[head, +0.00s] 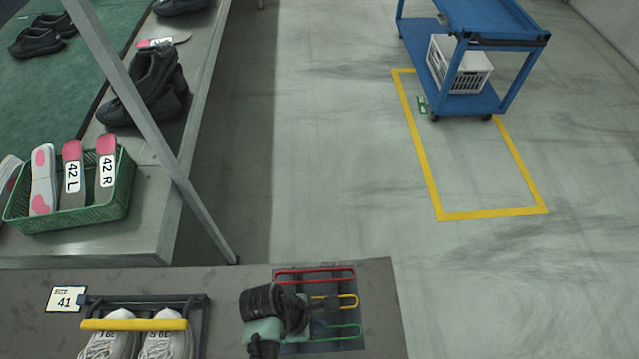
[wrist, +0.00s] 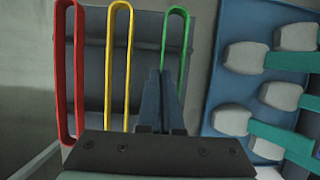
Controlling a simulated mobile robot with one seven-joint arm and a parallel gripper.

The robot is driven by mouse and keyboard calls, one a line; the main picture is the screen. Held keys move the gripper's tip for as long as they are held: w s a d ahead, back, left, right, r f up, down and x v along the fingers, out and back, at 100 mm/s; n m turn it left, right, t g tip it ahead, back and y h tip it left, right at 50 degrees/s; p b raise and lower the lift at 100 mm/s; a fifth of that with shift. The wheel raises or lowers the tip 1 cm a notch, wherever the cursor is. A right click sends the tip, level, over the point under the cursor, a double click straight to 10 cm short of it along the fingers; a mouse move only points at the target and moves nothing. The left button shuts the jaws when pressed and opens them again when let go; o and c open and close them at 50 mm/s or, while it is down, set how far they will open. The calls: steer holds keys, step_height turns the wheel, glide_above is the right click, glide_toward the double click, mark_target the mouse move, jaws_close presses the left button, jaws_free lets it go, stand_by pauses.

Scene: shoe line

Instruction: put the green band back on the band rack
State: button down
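The green band (head: 338,332) is a long narrow loop lying along the band rack (head: 294,350), on the side nearest the bottom of the head view. In the wrist view the green band (wrist: 176,40) is at the right of the rack, its far end rounded and its near part hidden by my fingers. My gripper (wrist: 161,74) has its fingers close together, and one strand of the green band runs into the narrow line between them. In the head view my gripper (head: 306,322) covers the rack's left part. A yellow band (wrist: 120,60) and a red band (wrist: 68,70) lie beside it.
Right of the rack in the wrist view is a blue panel (wrist: 240,85) with several grey blocks and teal bars. Left on the bench (head: 225,285) are a size 41 card (head: 65,299) and pale shoes (head: 163,347) under a yellow bar (head: 134,324).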

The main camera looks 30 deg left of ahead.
steer(key=shift+f, duration=0.2)
steer(key=c, duration=1.5)
jaws_free()
steer(key=o, duration=0.4)
steer(key=p+v, duration=0.1)
steer(key=v, duration=1.1)
steer(key=shift+r, duration=0.15)
